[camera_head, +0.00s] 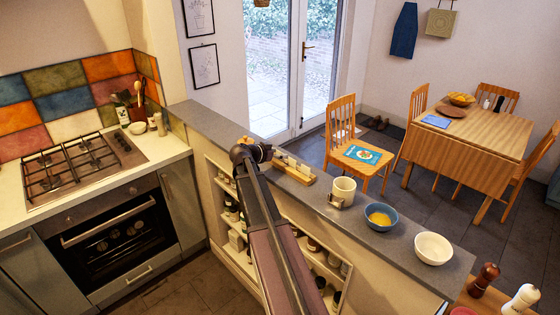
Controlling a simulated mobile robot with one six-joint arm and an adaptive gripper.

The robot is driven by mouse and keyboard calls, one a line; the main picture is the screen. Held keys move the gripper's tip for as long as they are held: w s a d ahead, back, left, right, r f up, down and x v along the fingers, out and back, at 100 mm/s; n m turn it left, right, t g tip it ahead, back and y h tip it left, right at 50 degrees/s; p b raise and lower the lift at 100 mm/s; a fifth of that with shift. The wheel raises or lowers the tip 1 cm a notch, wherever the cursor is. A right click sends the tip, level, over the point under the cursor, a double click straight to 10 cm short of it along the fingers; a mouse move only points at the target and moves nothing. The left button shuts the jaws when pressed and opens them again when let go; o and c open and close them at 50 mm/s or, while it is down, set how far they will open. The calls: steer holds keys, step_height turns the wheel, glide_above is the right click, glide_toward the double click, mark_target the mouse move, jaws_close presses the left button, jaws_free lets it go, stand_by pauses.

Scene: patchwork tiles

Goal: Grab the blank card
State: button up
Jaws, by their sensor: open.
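Several small pale upright pieces (293,166) stand in a wooden holder (297,176) on the grey counter ledge. They look like cards, but they are too small to tell which one is blank. My gripper (263,152) is at the far end of my arm, just left of the holder and over the ledge. It is small and partly hidden by my wrist, and it is open. I see nothing held in it. I cannot tell whether it touches the holder.
On the ledge right of the holder stand a cream mug (344,187), a blue bowl (381,217) with yellow contents and a white bowl (433,248). Shelves with jars (318,262) are below. A chair (352,150) stands behind.

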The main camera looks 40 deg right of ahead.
steer(key=shift+d, duration=0.1)
stand_by(0.5)
steer(key=c, duration=0.3)
steer(key=shift+r, duration=0.1)
step_height(320, 180, up, 3)
steer(key=p, duration=0.3)
steer(key=shift+r, duration=0.1)
steer(key=shift+s+r+p, duration=0.2)
steer(key=shift+r+p, duration=0.05)
steer(key=shift+p, duration=0.3)
steer(key=s+a, duration=0.2)
steer(key=s, duration=0.2)
steer(key=s+a, duration=0.2)
steer(key=s, duration=0.3)
steer(key=s+a+r+p, duration=0.1)
steer(key=s+a, duration=0.1)
steer(key=s, duration=0.3)
steer(key=shift+s+a, duration=0.1)
steer(key=shift+a, duration=0.15)
